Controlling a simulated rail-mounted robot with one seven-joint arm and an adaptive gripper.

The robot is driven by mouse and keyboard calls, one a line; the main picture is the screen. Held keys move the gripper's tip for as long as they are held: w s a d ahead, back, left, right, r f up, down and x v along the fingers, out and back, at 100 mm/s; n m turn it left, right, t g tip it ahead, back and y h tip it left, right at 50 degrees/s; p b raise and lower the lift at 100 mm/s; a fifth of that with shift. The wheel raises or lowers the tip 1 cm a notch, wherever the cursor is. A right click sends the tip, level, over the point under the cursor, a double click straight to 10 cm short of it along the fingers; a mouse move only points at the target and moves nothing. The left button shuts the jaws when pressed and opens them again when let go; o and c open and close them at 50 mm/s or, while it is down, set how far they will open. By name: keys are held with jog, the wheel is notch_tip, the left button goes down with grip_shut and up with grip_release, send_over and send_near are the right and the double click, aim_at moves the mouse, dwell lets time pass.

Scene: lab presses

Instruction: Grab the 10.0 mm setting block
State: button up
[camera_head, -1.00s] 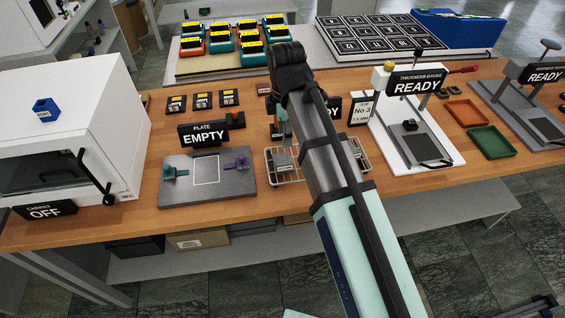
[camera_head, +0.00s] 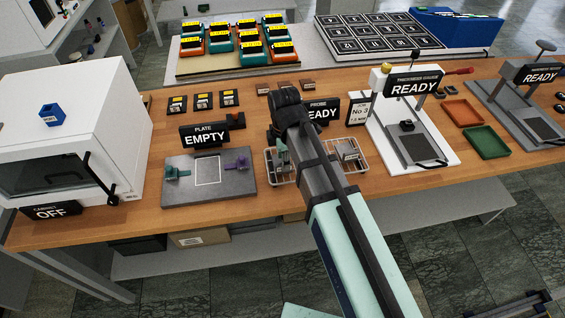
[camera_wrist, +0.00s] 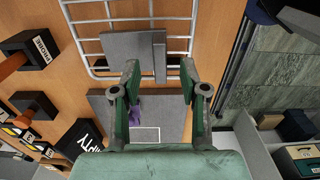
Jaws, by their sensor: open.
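A grey block (camera_wrist: 125,46) lies on the wire rack in the wrist view, with a narrow grey piece at its right side; I cannot tell if they are one. No size marking is readable. My gripper (camera_wrist: 160,70) is open, its green fingers apart and empty, with the grey piece between and beyond the tips. In the head view my gripper (camera_head: 281,152) hangs over the left part of the wire rack (camera_head: 268,168). Another grey block (camera_head: 347,149) stands at the rack's right. My arm hides the rack's middle.
The metal plate (camera_head: 232,190) with green and purple clamps lies left of the rack. The white thickness gauge (camera_head: 440,162) stands to the right, beside the job card (camera_head: 359,112). A probe sign (camera_head: 322,112) stands behind my arm. The table's front edge is close to the rack.

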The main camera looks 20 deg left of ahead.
jog(key=shift+f+p, duration=0.4)
jog(key=shift+f, duration=1.1)
grip_shut()
jog(key=shift+r, duration=0.1)
